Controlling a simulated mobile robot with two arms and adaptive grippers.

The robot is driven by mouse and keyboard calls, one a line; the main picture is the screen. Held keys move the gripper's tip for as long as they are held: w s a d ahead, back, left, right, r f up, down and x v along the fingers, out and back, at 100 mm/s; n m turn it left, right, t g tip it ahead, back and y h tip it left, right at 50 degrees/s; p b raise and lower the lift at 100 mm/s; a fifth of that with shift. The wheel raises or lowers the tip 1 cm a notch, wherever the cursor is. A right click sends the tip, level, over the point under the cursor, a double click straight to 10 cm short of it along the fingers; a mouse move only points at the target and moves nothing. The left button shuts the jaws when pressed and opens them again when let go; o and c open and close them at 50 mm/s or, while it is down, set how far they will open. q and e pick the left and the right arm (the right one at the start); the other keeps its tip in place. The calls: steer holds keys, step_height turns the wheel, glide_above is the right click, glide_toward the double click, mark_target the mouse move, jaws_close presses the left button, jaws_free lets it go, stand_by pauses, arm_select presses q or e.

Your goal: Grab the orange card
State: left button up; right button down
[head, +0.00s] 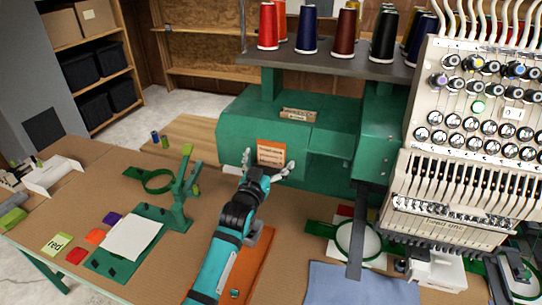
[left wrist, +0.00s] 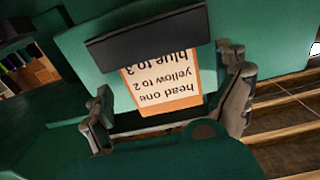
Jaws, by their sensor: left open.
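The orange card (head: 271,152) stands against the front of the green machine body. In the left wrist view the orange-bordered card (left wrist: 163,82) carries a pale panel with upside-down text: "head one", "yellow to 2", "blue to 3". A dark bar (left wrist: 147,41) covers one edge of it. My left gripper (head: 266,166) is open in front of the card. In the left wrist view, the fingers of my left gripper (left wrist: 168,104) show on either side of the card, with visible gaps. My right gripper is not in view.
The green machine (head: 245,125) fills the space behind the card, with thread cones (head: 307,30) on a shelf above. A multi-needle head (head: 455,190) stands at right. On the table are a green stand (head: 178,205), small coloured squares (head: 76,256) and a blue cloth (head: 360,285).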

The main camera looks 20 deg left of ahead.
arm_select(q)
steer(key=shift+c, duration=0.4)
steer(key=c, duration=0.8)
